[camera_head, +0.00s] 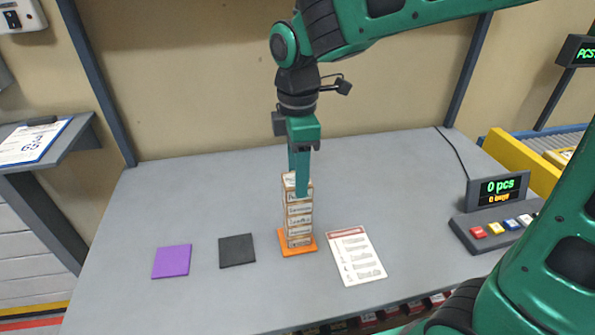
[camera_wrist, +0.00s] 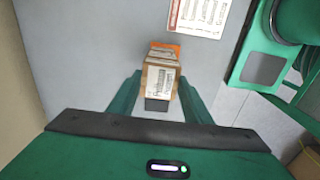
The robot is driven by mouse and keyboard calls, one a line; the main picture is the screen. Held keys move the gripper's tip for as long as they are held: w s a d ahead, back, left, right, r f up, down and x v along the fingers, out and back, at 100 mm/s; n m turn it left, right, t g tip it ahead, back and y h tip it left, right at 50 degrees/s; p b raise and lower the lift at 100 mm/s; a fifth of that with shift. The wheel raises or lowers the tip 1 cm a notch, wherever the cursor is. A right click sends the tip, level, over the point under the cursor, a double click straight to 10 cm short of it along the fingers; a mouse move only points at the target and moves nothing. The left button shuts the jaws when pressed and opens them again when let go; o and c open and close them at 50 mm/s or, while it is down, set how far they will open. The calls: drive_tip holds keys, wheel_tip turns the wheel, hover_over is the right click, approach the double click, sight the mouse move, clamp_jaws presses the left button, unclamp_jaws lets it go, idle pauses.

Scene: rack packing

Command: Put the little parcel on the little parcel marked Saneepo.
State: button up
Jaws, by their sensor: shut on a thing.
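A stack of several little parcels (camera_head: 299,222), brown with white labels, stands upright on an orange mat (camera_head: 312,249). My gripper (camera_head: 297,183) points down at the top of the stack, shut on a little parcel. In the wrist view this labelled parcel (camera_wrist: 160,82) sits between my two green fingers, with the orange mat (camera_wrist: 168,46) showing beyond it. A finger covers part of the top parcel in the head view. I cannot tell whether the held parcel touches the one below. The label names are too small to read, so I cannot tell which is Saneepo.
A black mat (camera_head: 237,251) and a purple mat (camera_head: 171,261) lie bare to the left. A printed sheet (camera_head: 356,256) lies right of the stack. A counter display (camera_head: 498,188) with a button box (camera_head: 495,227) stands at the right. The table's back left is clear.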

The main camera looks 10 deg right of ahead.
drive_tip(key=shift+f, duration=0.15)
drive_tip(key=o, duration=1.1)
wheel_tip(320, 180, up, 12)
drive_tip(key=s+d+f+m, duration=0.3)
drive_tip(key=d+m, duration=0.3)
drive_tip(key=d, duration=0.4)
drive_tip(key=s+d+f+m, duration=0.35)
drive_tip(key=d+m, duration=0.25)
drive_tip(key=d, duration=0.4)
drive_tip(key=s+d+f+m, duration=0.3)
drive_tip(key=s+m, duration=0.1)
drive_tip(key=s+d+f+m, duration=0.2)
drive_tip(key=s+d+m, duration=0.1)
drive_tip(key=s+m, duration=0.1)
drive_tip(key=s+d+f+m, duration=0.3)
drive_tip(key=s+m, duration=0.1)
drive_tip(key=shift+s+d+f, duration=0.25)
drive_tip(key=shift+d+f, duration=0.05)
drive_tip(key=shift+d, duration=0.1)
